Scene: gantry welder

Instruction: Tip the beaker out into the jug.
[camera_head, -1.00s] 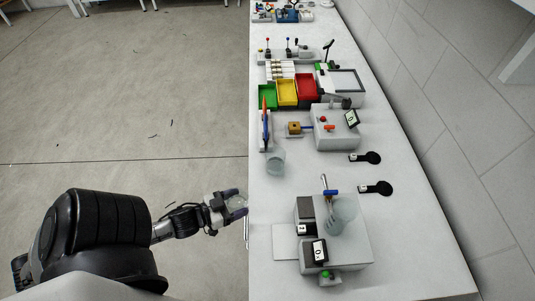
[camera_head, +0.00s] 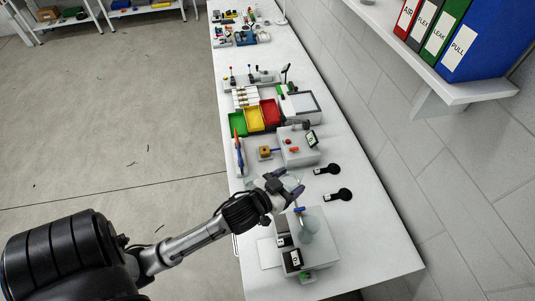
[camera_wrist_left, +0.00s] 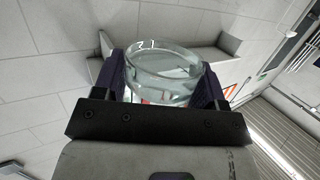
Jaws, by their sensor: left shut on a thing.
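My left gripper (camera_head: 285,188) is shut on a clear glass beaker (camera_head: 293,181), held above the bench. In the left wrist view the beaker (camera_wrist_left: 163,78) sits between the two dark fingers, its round rim showing. Another clear glass vessel (camera_head: 309,229) stands on a grey box with a small blue-handled tap, in front of the gripper. I cannot tell which of these is the jug. My right gripper is not in view.
Behind the gripper are a grey device (camera_head: 298,147) and green, yellow and red bins (camera_head: 254,119). Two black paddle-shaped things (camera_head: 339,194) lie to the right. A shelf with binders (camera_head: 432,40) overhangs the right side. The front right of the bench is clear.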

